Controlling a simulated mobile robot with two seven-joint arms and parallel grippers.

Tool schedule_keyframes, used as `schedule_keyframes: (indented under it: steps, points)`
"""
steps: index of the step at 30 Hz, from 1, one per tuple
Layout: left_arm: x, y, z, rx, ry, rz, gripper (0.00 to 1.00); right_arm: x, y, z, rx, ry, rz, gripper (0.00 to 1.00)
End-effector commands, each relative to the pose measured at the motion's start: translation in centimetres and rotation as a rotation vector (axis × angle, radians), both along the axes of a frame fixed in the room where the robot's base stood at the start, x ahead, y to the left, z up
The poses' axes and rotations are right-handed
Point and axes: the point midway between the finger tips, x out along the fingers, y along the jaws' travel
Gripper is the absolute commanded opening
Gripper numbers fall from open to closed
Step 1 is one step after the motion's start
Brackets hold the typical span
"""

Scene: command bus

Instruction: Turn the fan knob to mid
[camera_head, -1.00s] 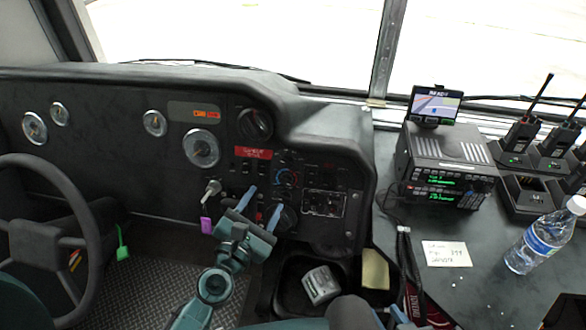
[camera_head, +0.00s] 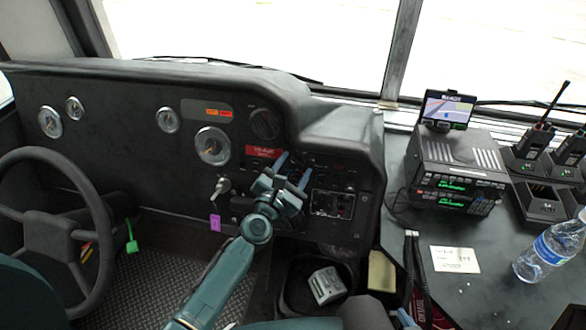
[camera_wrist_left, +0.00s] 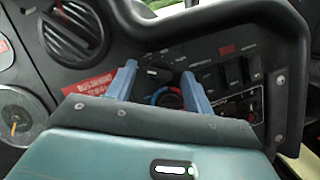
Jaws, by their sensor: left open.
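Two small rotary controls show between my left gripper's blue fingers in the left wrist view. The upper one, a dark knob with a pale pointer mark, looks like the fan knob (camera_wrist_left: 153,72); its label is too small to read. The lower one is a dial with a red and blue ring (camera_wrist_left: 169,98), partly hidden by my gripper. My left gripper (camera_head: 293,167) is open and empty at the dashboard panel, one finger on each side of these controls. Contact with the knob cannot be told. A blue fingertip, apparently of my right gripper (camera_head: 406,319), shows at the bottom edge.
Rocker switches (camera_wrist_left: 235,72) lie right of the controls. A key (camera_head: 221,186) with a purple tag sticks out left of my gripper. The steering wheel (camera_head: 95,215) is farther left.

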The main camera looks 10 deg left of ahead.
Motion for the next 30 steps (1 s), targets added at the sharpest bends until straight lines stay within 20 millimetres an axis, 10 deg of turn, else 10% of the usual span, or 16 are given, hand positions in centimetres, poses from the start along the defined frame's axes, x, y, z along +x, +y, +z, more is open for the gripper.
schedule_keyframes:
  steps: [16,30]
  points:
    - [-0.04,0.00,-0.01,0.000,0.000,0.000,0.08,-0.01,0.01,0.16,-0.002,-0.004,0.005,0.33]
    - [0.00,0.16,0.24,0.108,0.001,-0.039,0.07,-0.29,-0.18,0.41,-0.008,0.012,0.002,0.33]
